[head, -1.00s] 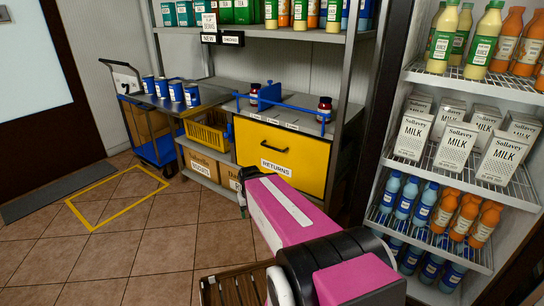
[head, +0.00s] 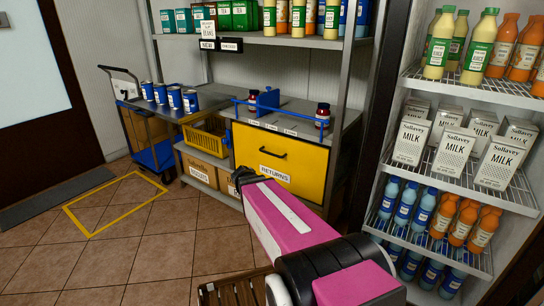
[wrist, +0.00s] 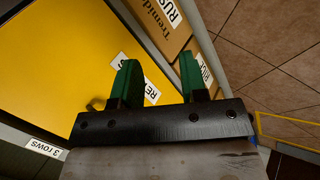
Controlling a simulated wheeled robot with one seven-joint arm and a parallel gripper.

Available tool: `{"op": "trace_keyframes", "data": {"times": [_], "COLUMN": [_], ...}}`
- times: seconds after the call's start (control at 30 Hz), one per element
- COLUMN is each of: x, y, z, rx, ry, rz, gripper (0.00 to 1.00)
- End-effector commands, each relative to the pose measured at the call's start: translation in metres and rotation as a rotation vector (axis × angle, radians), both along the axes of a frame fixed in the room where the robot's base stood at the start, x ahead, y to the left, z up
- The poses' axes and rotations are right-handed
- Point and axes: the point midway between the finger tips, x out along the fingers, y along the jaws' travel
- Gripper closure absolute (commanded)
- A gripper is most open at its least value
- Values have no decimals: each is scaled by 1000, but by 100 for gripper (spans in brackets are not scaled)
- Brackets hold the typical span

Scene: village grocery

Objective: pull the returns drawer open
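The returns drawer (head: 300,158) is a yellow front with a dark bar handle (head: 265,150) near its upper middle and a white RETURNS label (head: 275,172) below. It looks shut, set under a grey counter. My gripper (head: 243,178) is in front of the drawer's lower left corner, low and left of the handle; its fingers are hard to make out there. In the wrist view my gripper (wrist: 159,82) has two green fingers wide apart with nothing between them. The yellow drawer front (wrist: 60,60) fills the left there, its label partly hidden behind the left finger.
A yellow basket (head: 206,138) and cardboard boxes (head: 207,172) stand left of the drawer. A milk and juice fridge (head: 455,195) is at right. The tiled floor (head: 150,240) is clear at front left.

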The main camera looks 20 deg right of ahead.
Motion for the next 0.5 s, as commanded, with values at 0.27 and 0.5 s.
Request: {"op": "trace_keyframes", "data": {"times": [0.27, 0.5], "x": [92, 143], "y": [-33, -34], "z": [45, 82], "rx": [-434, -691], "ry": [-130, -200], "rz": [186, 326], "gripper": [60, 60]}}
